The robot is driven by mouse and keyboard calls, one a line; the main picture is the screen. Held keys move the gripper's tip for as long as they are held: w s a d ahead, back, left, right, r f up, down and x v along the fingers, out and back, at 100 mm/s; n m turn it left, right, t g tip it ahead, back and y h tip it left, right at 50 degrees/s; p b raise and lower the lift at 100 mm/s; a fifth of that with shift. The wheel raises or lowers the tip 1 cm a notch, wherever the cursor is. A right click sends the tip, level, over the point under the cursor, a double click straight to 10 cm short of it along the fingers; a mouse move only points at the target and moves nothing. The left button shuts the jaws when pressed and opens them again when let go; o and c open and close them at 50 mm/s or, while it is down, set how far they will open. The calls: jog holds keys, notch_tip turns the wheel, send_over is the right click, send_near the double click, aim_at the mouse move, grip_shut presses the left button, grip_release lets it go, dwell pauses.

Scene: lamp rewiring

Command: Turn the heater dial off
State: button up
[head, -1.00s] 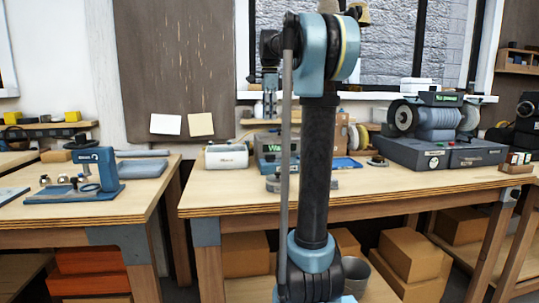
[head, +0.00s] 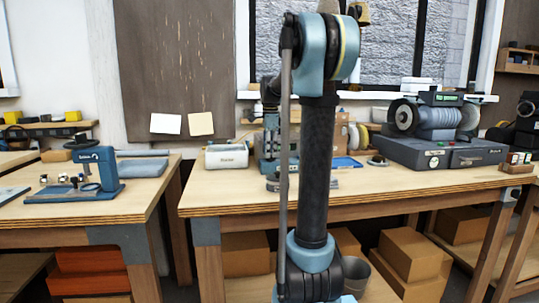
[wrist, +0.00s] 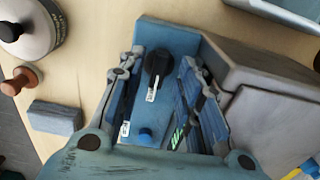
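The heater dial appears to be the black knob (wrist: 158,66) with a white label beside it. In the wrist view my gripper (wrist: 161,63) is open, with one finger on each side of the knob. I cannot tell whether either finger touches it. In the head view the blue unit (head: 264,162) stands on the middle bench, mostly hidden behind my arm and gripper.
A grey box (wrist: 275,112) stands close on the right of the blue unit in the wrist view. A white box (head: 226,156) is on its left in the head view. A bench grinder (head: 438,150) stands further right. The bench front (head: 235,195) is largely clear.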

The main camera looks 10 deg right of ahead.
jog(key=shift+f, duration=0.45)
grip_shut()
